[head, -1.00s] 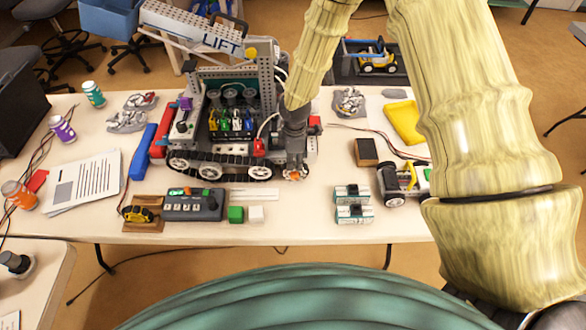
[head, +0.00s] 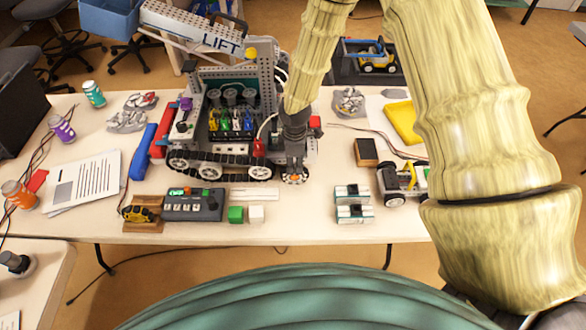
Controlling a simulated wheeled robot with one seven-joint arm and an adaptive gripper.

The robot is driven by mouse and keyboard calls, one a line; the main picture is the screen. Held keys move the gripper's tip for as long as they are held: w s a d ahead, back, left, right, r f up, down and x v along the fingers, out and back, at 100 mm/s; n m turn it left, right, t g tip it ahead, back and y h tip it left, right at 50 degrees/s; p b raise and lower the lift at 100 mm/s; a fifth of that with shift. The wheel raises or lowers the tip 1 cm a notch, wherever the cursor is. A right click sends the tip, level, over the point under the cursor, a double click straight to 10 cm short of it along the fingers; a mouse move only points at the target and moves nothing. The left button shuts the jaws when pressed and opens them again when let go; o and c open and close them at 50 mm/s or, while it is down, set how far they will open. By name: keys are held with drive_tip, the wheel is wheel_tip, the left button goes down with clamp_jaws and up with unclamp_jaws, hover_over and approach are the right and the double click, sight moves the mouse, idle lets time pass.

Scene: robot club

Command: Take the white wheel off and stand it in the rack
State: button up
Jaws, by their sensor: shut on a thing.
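The tracked robot model (head: 205,137) with the LIFT arm stands on the table at centre left, with white wheels (head: 209,170) inside its black track. My gripper (head: 294,174) points down at the model's front right corner. It is shut on a small round thing with white and orange on it, most likely the white wheel (head: 294,179). The fingers hide much of it, and I cannot tell whether it still touches the model. I cannot identify the rack with certainty; two white and teal pieces with dark tops (head: 352,213) stand to the right.
Green and white cubes (head: 236,214) and a grey control box (head: 193,205) lie near the front edge. A small wheeled vehicle (head: 402,182), a dark box (head: 366,152) and a yellow tray (head: 403,122) are at right. The table between the gripper and the teal pieces is mostly clear.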

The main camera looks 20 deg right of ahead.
drive_tip(key=shift+s+a, duration=0.25)
drive_tip(key=shift+s, duration=0.7)
drive_tip(key=shift+s+a, duration=0.25)
drive_tip(key=shift+s, duration=0.65)
idle(0.8)
drive_tip(key=shift+r, duration=0.2)
drive_tip(key=shift+r+p, duration=2.05)
drive_tip(key=shift+r, duration=0.7)
